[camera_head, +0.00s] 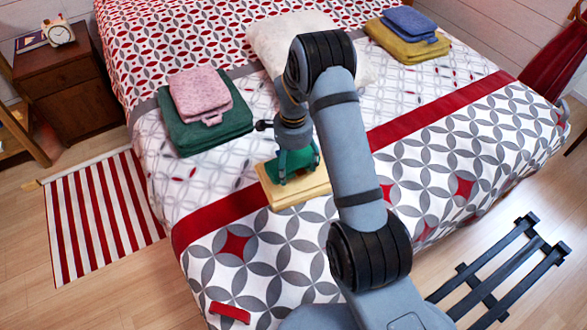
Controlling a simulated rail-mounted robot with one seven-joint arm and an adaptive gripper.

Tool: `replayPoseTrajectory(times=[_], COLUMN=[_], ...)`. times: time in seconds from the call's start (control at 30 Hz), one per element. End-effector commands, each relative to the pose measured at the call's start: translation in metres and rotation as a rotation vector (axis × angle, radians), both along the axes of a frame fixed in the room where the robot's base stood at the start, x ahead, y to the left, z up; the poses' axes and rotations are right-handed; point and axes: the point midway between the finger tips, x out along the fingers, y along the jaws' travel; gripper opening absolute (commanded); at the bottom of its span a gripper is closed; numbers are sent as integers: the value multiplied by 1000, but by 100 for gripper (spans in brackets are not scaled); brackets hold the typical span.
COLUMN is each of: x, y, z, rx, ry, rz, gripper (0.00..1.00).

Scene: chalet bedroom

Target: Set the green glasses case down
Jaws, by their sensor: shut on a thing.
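The green glasses case (298,161) is between the fingers of my gripper (297,172), which is shut on it. The fingers point down and partly hide the case. A pale yellow wooden board or box (292,194) lies on the bed directly below the case. I cannot tell whether the case touches it.
The bed (262,249) bears a dark green folded towel (205,137) with a pink one (199,93) on top, a cream pillow (268,38), yellow (396,46) and blue (412,21) folded cloths, and a small red object (230,312). Bare patterned cover surrounds the board.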

Motion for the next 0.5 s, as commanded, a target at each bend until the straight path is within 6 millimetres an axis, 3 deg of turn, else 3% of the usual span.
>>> replayPoseTrajectory(times=[0.13,0.5], x=[0,1], y=[0,0], z=[-18,-23], rx=[0,0], ry=[0,-2], rz=[1,1], gripper=[41,41])
